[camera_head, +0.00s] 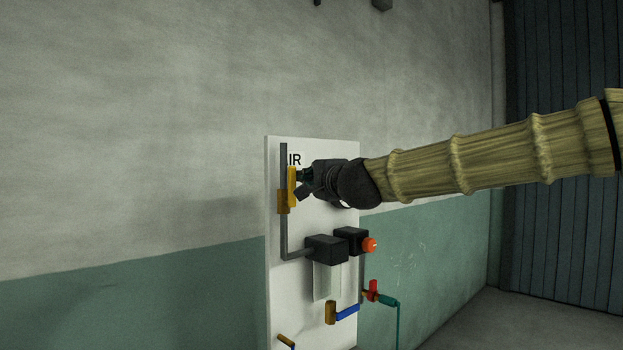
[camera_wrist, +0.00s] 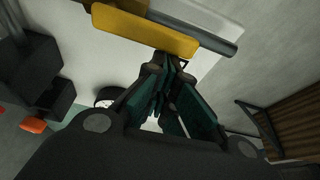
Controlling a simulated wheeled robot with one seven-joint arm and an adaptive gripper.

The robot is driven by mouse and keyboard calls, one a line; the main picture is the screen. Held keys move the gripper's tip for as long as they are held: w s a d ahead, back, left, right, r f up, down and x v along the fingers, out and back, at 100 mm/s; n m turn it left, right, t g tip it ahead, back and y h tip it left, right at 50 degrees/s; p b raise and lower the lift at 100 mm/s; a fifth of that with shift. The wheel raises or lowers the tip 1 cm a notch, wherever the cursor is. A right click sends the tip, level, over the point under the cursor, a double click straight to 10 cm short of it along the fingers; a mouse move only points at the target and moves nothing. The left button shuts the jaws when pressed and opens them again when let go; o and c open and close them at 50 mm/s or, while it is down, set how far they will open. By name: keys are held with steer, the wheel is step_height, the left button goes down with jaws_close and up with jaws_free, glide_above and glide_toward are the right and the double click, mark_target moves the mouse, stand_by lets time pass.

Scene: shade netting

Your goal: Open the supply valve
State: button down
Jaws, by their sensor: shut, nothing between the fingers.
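A valve with a yellow lever (camera_head: 292,186) and a brass body (camera_head: 283,203) sits on a grey pipe (camera_head: 284,160) at the upper left of a white panel. The lever lies about parallel to the pipe. In the wrist view the yellow lever (camera_wrist: 145,31) crosses the top, in front of the pipe (camera_wrist: 222,45). My gripper (camera_head: 302,175) is at the lever's right side in the head view. In the wrist view my gripper (camera_wrist: 170,71) is shut and empty, its tips just below the lever. I cannot tell whether they touch it.
The white panel (camera_head: 273,290) carries two black boxes (camera_head: 326,248), one with an orange-red button (camera_head: 369,244). Below are a blue-handled valve (camera_head: 346,313), a red fitting (camera_head: 373,290) and a teal hose (camera_head: 398,325). The wall (camera_head: 150,120) left of the panel is bare.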

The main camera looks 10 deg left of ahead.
steer(key=shift+w+d, duration=0.1)
steer(key=s+d+b, duration=0.1)
steer(key=s+d, duration=0.4)
steer(key=d, duration=0.3)
steer(key=shift+b, duration=0.4)
steer(key=shift+r, duration=0.1)
stand_by(0.5)
